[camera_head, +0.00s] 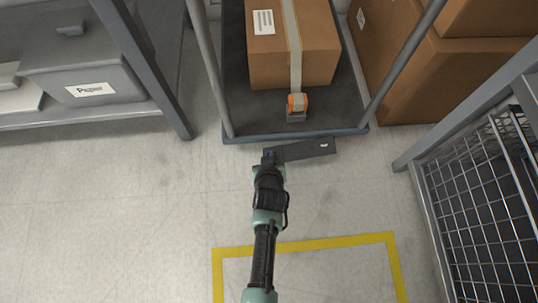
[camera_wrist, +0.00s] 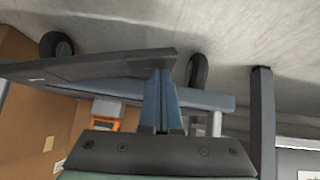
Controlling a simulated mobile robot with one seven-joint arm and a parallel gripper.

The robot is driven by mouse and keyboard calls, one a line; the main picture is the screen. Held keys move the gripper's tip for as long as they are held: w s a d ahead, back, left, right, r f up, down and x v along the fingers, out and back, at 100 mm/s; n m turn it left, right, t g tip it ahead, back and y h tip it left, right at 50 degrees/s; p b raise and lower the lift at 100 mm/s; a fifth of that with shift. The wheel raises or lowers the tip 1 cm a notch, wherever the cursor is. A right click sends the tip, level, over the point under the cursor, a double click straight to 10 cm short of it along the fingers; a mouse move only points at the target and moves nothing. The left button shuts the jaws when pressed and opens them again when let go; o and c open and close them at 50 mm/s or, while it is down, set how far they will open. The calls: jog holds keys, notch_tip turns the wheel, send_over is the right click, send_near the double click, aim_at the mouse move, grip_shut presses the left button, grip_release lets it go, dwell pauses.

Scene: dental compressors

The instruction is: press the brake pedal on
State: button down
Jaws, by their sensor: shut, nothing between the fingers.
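The brake pedal (camera_head: 305,150) is a dark flat plate with a small white mark, sticking out low at the front edge of the cart (camera_head: 290,137). In the wrist view the pedal (camera_wrist: 90,66) spans the upper left. My gripper (camera_head: 268,157) is at the pedal's left end in the head view. In the wrist view its blue-grey fingers (camera_wrist: 160,90) are together and empty, with their tips at the pedal's end. I cannot tell whether they touch it. The arm hides part of the pedal's left end in the head view.
The cart carries a cardboard box (camera_head: 290,45) with a strap and an orange ratchet (camera_head: 297,103). Cart wheels (camera_wrist: 198,70) show in the wrist view. A shelf post (camera_head: 150,70) stands left, a wire cage (camera_head: 480,200) right. The floor in front, with yellow tape (camera_head: 300,244), is clear.

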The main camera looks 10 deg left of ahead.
jog(key=r+p, duration=0.4)
jog(key=shift+a, duration=0.4)
jog(key=a+p+v, duration=0.1)
jog(key=p+v, duration=0.6)
jog(key=v, duration=0.3)
jog(key=shift+s+f, duration=0.2)
jog(key=shift+s, duration=0.15)
jog(key=shift+a, duration=0.15)
